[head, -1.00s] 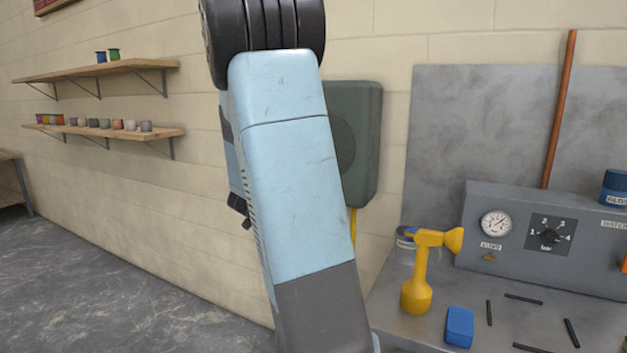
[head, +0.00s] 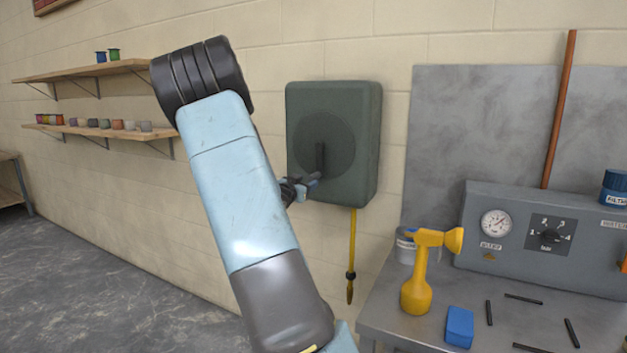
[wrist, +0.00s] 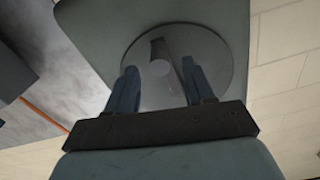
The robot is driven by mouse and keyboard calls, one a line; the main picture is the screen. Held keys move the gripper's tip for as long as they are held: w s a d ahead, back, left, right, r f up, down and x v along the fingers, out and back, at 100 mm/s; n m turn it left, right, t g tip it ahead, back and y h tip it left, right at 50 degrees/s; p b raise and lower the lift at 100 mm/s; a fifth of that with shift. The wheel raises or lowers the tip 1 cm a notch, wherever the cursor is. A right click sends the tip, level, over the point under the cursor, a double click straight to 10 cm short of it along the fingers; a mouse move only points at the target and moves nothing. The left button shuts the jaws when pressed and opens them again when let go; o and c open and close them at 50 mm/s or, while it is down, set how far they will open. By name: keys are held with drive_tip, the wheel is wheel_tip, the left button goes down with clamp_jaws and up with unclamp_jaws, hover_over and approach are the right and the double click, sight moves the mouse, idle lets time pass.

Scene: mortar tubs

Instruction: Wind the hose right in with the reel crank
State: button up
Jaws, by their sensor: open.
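The hose reel is a dark green box (head: 362,120) on the wall, with a round disc (head: 340,125) on its front. A dark crank (head: 320,157) shows on the disc, pointing down. A yellow hose (head: 352,235) hangs below the box and ends in a dark fitting (head: 350,290). My gripper (head: 308,186) is at the box's lower left front, close to the crank's lower end. In the wrist view my gripper (wrist: 161,82) is open, its blue fingers spread before the disc (wrist: 222,62). A dark crank part shows between them; I cannot tell whether they touch it.
A grey bench (head: 400,325) at right holds a yellow tool (head: 418,275), a blue block (head: 459,326), dark sticks and a gauge panel (head: 480,260). Shelves (head: 85,70) with small pots are on the left wall. The floor at left is clear.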

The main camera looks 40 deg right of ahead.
sight(314, 178)
drive_tip(key=shift+x, duration=3.05)
drive_tip(key=shift+c, duration=0.3)
clamp_jaws()
drive_tip(key=shift+d, duration=0.15)
